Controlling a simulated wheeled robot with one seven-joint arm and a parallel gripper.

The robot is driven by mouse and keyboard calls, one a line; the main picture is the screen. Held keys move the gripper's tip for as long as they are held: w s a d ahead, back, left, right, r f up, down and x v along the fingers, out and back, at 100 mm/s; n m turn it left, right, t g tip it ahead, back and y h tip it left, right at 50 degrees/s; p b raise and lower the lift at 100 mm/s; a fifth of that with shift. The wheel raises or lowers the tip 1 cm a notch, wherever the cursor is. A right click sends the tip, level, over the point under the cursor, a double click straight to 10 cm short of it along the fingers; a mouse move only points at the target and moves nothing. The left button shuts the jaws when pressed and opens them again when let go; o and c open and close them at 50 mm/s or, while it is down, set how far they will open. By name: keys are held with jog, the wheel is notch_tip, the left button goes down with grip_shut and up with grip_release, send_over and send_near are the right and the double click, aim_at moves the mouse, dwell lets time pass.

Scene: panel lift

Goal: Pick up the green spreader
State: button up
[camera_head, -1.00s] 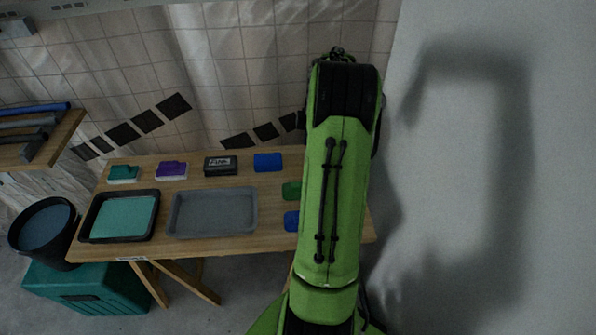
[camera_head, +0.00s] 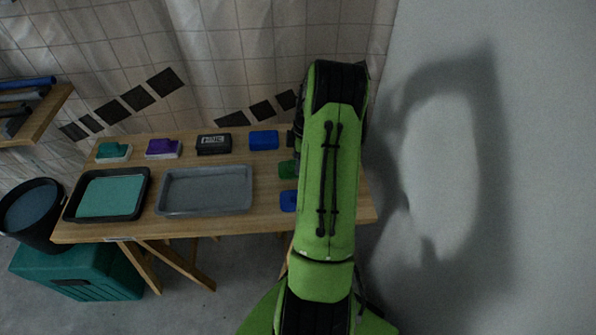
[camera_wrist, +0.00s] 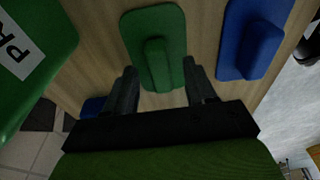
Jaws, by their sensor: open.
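The green spreader (camera_wrist: 157,62) lies flat on the wooden table in the wrist view, with a raised ridge handle along its middle. In the head view only a green edge of it (camera_head: 287,169) shows, the rest hidden behind my arm. My gripper (camera_wrist: 160,82) is open, with one finger on either side of the lower end of the ridge. Nothing is between the fingers that I can see being held. I cannot tell whether the fingertips touch the spreader.
A blue spreader (camera_wrist: 238,40) lies just to the right in the wrist view. A grey tray (camera_head: 205,208) and a teal-filled tray (camera_head: 68,208) are on the table (camera_head: 250,222). A pale wall stands at right.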

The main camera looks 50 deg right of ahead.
grip_shut()
notch_tip(320, 180, up, 10)
jog(key=p, duration=0.3)
dwell(0.3)
jog(key=c, duration=0.8)
grip_release()
jog(key=shift+c, duration=1.1)
